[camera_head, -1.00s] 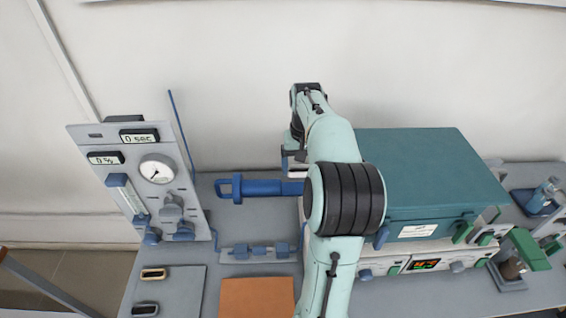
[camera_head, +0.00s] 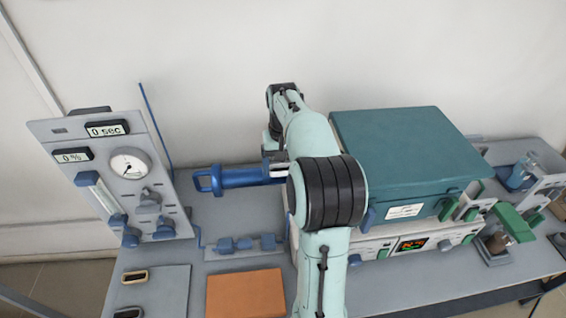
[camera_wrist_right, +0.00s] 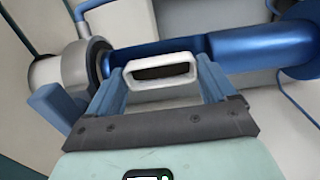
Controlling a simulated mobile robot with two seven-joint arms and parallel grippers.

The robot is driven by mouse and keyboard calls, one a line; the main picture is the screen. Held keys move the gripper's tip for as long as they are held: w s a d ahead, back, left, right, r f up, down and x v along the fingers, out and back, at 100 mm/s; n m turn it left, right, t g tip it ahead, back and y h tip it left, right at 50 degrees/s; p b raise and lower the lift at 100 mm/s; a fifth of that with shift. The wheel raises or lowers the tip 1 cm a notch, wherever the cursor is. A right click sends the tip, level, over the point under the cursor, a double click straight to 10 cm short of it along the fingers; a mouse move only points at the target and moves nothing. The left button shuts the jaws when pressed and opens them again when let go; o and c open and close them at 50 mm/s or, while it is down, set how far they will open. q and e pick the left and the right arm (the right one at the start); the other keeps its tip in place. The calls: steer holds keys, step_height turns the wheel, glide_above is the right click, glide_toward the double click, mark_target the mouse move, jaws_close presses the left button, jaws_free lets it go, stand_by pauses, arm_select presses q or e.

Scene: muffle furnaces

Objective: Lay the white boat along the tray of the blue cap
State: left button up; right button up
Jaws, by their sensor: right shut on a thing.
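The blue cap (camera_head: 240,177) lies level at the back, its looped handle to the left. In the right wrist view its thick blue body (camera_wrist_right: 262,48) is at right, and its narrower blue tray (camera_wrist_right: 155,50) runs left toward a pale tube mouth (camera_wrist_right: 77,65). My right gripper (camera_wrist_right: 160,72) is shut on the white boat (camera_wrist_right: 160,57), a small hollow oblong with a dark inside, held between the blue fingers. The boat overlaps the tray in this view; I cannot tell if they touch. My left gripper is not in view.
The teal furnace (camera_head: 405,150) stands right of my right arm. A gauge panel (camera_head: 115,185) stands at left. Two small dark-centred oblongs, one tan (camera_head: 134,276), lie on a grey mat (camera_head: 170,295). An orange block (camera_head: 246,293) and a blue-knobbed strip (camera_head: 245,243) are in front.

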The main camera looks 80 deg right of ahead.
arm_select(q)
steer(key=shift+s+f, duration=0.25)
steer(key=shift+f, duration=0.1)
arm_select(e)
steer(key=shift+f, duration=0.5)
steer(key=o, duration=0.8)
steer(key=shift+o, duration=0.2)
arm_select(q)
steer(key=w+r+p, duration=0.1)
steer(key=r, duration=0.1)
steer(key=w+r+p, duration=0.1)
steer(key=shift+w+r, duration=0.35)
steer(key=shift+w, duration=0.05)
arm_select(e)
step_height(320, 180, up, 13)
steer(key=shift+r, duration=0.2)
